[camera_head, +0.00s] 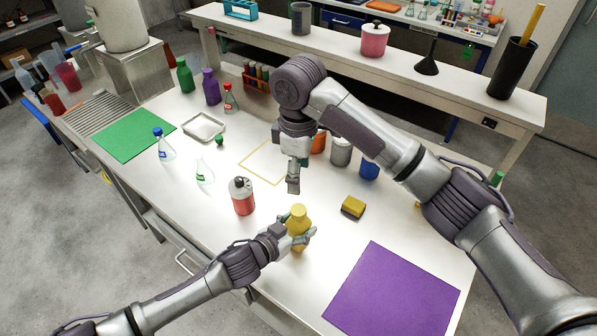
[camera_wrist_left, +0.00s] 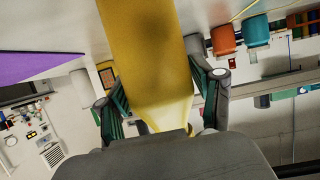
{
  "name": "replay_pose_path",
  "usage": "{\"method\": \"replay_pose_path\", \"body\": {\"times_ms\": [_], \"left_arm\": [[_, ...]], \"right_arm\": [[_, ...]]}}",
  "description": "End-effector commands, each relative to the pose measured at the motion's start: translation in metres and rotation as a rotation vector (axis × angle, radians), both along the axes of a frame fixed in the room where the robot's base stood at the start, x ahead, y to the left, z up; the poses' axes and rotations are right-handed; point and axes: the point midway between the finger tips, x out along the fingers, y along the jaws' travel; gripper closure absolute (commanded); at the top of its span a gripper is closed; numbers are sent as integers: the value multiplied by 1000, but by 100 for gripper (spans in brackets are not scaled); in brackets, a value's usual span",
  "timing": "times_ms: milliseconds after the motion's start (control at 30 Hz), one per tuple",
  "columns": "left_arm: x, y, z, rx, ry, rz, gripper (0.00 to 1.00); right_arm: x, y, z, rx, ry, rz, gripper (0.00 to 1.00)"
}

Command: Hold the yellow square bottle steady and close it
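The yellow square bottle (camera_head: 298,218) stands upright on the white table, near its front edge. My left gripper (camera_head: 297,238) has its fingers on both sides of it, low on the body. In the left wrist view the yellow bottle (camera_wrist_left: 150,60) fills the space between the fingers, which look pressed to its sides. Whether a cap sits on the neck is too small to tell. My right gripper (camera_head: 293,184) points down, above and a little behind the bottle, apart from it. Its fingertips are seen edge-on, so I cannot tell its opening or whether it holds anything.
A purple mat (camera_head: 393,295) lies front right. Clear flasks (camera_head: 205,172) and a tray (camera_head: 203,127) are left; a blue-capped jar (camera_head: 369,170) is behind my right arm.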

Motion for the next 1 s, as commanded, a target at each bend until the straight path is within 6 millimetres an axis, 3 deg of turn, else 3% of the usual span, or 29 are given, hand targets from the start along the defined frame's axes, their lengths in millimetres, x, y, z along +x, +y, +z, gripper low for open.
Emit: {"method": "replay_pose_path", "body": {"times_ms": [100,467,1000], "left_arm": [[0,0,0,0,0,0,13],[-3,2,1,0,0,0,13],[-73,59,38,1,2,0,13]], "right_arm": [[0,0,0,0,0,0,31],[0,0,0,0,0,0,31],[0,0,-1,0,0,0,31]]}}
